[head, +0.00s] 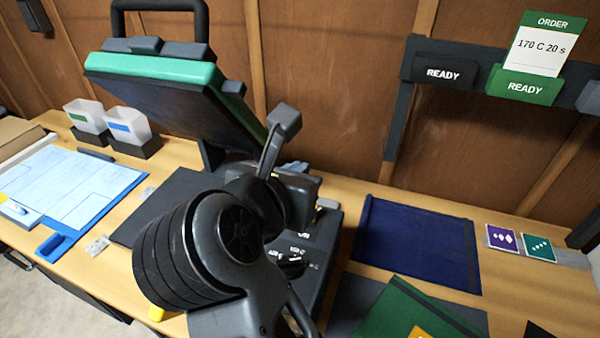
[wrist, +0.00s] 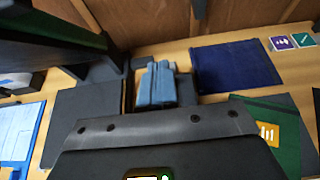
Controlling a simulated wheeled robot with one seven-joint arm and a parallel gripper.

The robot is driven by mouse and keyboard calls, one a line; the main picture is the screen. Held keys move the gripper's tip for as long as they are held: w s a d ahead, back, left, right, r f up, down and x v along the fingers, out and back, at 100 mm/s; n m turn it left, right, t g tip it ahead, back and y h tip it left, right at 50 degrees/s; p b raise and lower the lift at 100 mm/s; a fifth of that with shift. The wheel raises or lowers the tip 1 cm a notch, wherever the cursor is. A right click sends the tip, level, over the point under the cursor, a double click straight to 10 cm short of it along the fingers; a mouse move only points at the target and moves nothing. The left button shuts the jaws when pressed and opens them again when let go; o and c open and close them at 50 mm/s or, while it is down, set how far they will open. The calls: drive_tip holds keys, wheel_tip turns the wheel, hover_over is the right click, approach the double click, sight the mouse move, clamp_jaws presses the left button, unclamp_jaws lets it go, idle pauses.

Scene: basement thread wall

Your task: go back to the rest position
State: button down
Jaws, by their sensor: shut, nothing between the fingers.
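My gripper (wrist: 156,84) shows in the wrist view with its two blue-grey fingers side by side and shut, with nothing between them. It hangs over the bench (wrist: 220,55) near the press's dark base. In the head view my arm stands in front and hides most of the gripper. The heat press (head: 155,70) has a green-edged upper plate, tilted up and open, at the back left of the arm. No object is held.
A folded navy cloth (head: 418,243) and a green cloth with a yellow mark (head: 405,312) lie to the right. A blue clipboard (head: 112,190) and two clear bins (head: 127,125) are at left. An order card (head: 538,50) stands on the wall rail (head: 470,65).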

drive_tip(key=s+d+n+t+h, duration=0.35)
drive_tip(key=s+d+n, duration=0.2)
drive_tip(key=d, duration=0.65)
drive_tip(key=s+d+n+t+h, duration=0.2)
drive_tip(key=s+d+n+h, duration=0.4)
drive_tip(key=d, duration=0.6)
drive_tip(key=s+a+f+n+g+y, duration=0.1)
drive_tip(key=s+f+n+y, duration=0.3)
drive_tip(key=s+n, duration=0.4)
drive_tip(key=s+f+n+g+y+b, duration=0.1)
drive_tip(key=s+f+n+y, duration=0.2)
drive_tip(key=s+n+y, duration=0.2)
drive_tip(key=s+a+f+n+g+y, duration=0.1)
drive_tip(key=s+f+n+y, duration=0.3)
drive_tip(key=s+n, duration=0.7)
drive_tip(key=n+y, duration=0.1)
drive_tip(key=n, duration=0.3)
drive_tip(key=shift+s+a+f, duration=0.3)
drive_tip(key=shift+s+f, duration=0.05)
drive_tip(key=shift+s, duration=0.05)
drive_tip(key=shift+n, duration=0.25)
